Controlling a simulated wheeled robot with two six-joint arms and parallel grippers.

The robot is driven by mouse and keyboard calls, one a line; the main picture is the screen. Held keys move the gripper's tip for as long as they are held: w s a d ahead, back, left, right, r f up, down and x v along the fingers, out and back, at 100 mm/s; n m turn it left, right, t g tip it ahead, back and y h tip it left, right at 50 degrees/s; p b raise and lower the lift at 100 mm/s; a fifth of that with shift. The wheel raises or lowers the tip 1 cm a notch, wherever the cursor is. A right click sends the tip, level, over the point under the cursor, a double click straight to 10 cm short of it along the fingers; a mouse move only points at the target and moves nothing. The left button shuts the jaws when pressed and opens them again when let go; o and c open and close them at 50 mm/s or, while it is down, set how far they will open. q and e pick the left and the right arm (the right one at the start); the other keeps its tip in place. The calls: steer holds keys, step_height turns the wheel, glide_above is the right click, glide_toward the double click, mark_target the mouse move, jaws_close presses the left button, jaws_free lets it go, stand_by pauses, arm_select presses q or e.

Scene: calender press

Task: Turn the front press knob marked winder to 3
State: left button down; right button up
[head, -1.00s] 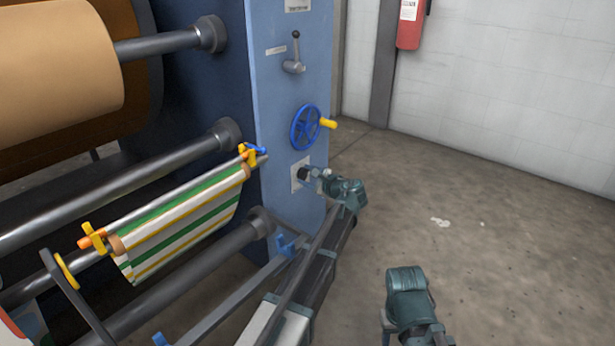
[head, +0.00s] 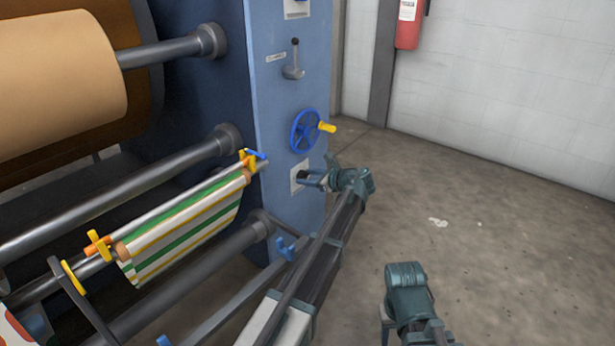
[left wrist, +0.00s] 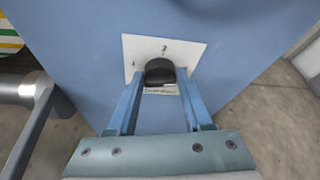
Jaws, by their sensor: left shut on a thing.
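The winder knob (left wrist: 160,74) is a dark round-topped knob on a white plate (left wrist: 136,46) on the blue front panel. The plate shows a 1 at its left and a 2 at its top; its right side is partly covered and I cannot read a 3. My left gripper (head: 309,180) reaches the knob from the right, and in the left wrist view its two blue fingers (left wrist: 160,88) are closed on the knob's sides. The knob's pointer does not show clearly. My right arm shows at the lower right in the head view, its fingers out of sight.
Above the knob are a blue handwheel (head: 304,131) with a yellow handle and a grey lever (head: 293,66). Rollers and a striped cloth (head: 185,228) lie to the left. A fire extinguisher (head: 409,24) hangs on the wall.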

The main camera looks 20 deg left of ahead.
arm_select(q)
steer(key=shift+m, duration=0.4)
steer(key=shift+c, duration=1.6)
jaws_free()
steer(key=p+v, duration=0.5)
steer(key=v, duration=0.9)
steer(key=shift+w, duration=0.3)
steer(key=shift+d, duration=0.2)
